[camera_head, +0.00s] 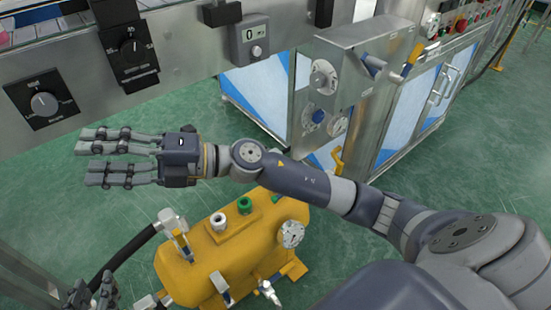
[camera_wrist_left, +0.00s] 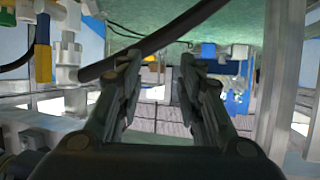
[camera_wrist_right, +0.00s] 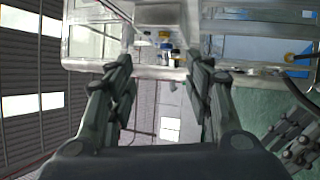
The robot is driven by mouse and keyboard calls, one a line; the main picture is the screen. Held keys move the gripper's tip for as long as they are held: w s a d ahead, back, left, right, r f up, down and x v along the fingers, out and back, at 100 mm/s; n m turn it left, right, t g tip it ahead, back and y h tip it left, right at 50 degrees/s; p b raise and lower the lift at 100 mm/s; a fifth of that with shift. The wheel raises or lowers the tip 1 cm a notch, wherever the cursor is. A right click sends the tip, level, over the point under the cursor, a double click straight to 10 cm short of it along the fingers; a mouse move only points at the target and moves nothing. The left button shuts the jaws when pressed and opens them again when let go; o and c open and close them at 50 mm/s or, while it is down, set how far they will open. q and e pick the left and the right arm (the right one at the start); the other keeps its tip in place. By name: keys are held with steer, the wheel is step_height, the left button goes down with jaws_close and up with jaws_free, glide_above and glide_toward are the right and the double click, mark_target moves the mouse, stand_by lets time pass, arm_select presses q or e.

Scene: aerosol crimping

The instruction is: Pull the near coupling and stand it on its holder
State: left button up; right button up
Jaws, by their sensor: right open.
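The yellow tank (camera_head: 235,250) carries metal fittings on its left side. A black hose (camera_head: 130,250) runs into the upper fitting (camera_head: 172,225). A lower fitting (camera_head: 145,302) shows partly at the bottom edge; I cannot tell which is the near coupling. My right gripper (camera_head: 88,158) is open and empty, above and left of the tank.
A machine front with dials (camera_head: 45,103) runs along the top. A steel control box (camera_head: 350,60) stands at the back right. A gauge (camera_head: 291,233) sits on the tank's right. Green floor (camera_head: 60,210) is open left of the tank.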

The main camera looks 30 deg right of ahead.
steer(key=w+d+f+n+g+h, duration=0.1)
steer(key=d+f+n+g+h, duration=0.6)
steer(key=d+f+h, duration=0.45)
steer(key=d+m+h, duration=0.1)
steer(key=d+h, duration=0.1)
steer(key=d, duration=0.5)
steer(key=w+d+h, duration=0.1)
steer(key=d+h, duration=0.2)
steer(key=d, duration=0.5)
steer(key=d+m+h, duration=0.1)
steer(key=d+h, duration=0.2)
steer(key=d, duration=0.5)
steer(key=shift+w+d+m, duration=0.1)
steer(key=shift+w+m, duration=0.2)
arm_select(q)
step_height(320, 180, up, 15)
steer(key=w+d+t+h, duration=0.2)
steer(key=t, duration=0.4)
steer(key=shift+w+d+t, duration=0.2)
steer(key=shift+t, duration=0.2)
